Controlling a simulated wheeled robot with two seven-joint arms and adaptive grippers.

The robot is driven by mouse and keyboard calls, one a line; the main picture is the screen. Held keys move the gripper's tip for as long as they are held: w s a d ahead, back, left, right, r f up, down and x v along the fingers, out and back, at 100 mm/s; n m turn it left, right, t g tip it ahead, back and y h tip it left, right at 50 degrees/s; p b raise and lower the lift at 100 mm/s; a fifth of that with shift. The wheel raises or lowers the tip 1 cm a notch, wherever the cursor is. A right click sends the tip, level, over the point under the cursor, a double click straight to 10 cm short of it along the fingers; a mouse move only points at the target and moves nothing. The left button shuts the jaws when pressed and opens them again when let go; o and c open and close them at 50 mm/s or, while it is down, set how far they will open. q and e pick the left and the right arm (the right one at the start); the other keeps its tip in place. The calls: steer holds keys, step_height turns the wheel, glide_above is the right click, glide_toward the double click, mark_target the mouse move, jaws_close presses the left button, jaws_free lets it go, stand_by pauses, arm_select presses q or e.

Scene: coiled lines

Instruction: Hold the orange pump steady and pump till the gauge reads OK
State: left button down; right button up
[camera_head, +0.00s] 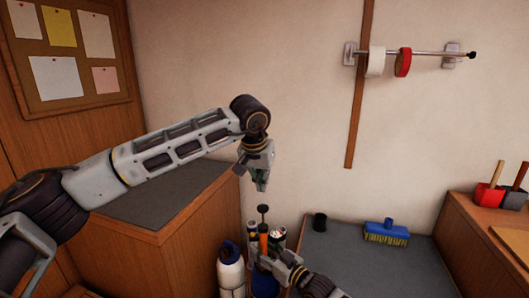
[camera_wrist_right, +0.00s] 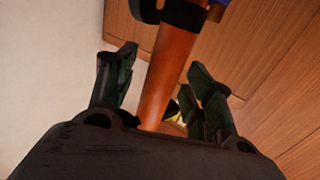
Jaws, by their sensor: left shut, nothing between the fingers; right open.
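The orange pump (camera_head: 263,240) stands upright low in the middle of the head view, with a dark knob handle (camera_head: 263,210) on top. A round gauge (camera_head: 279,233) shows beside it; its reading is too small to make out. My left gripper (camera_head: 262,183) is shut and empty above the handle, apart from it. My right gripper (camera_head: 252,250) is open at the pump's side. In the right wrist view the orange barrel (camera_wrist_right: 165,75) passes between the fingers of my right gripper (camera_wrist_right: 160,95); I cannot tell whether they touch it.
A white bottle (camera_head: 231,268) stands left of the pump. A grey counter with a black cup (camera_head: 320,222) and a blue brush (camera_head: 386,233) lies to the right. A wooden cabinet (camera_head: 185,240) is at left. A wall rail holds tape rolls (camera_head: 403,62).

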steer(key=v, duration=1.1)
steer(key=shift+s+d, duration=0.15)
steer(key=shift+d, duration=0.05)
stand_by(0.5)
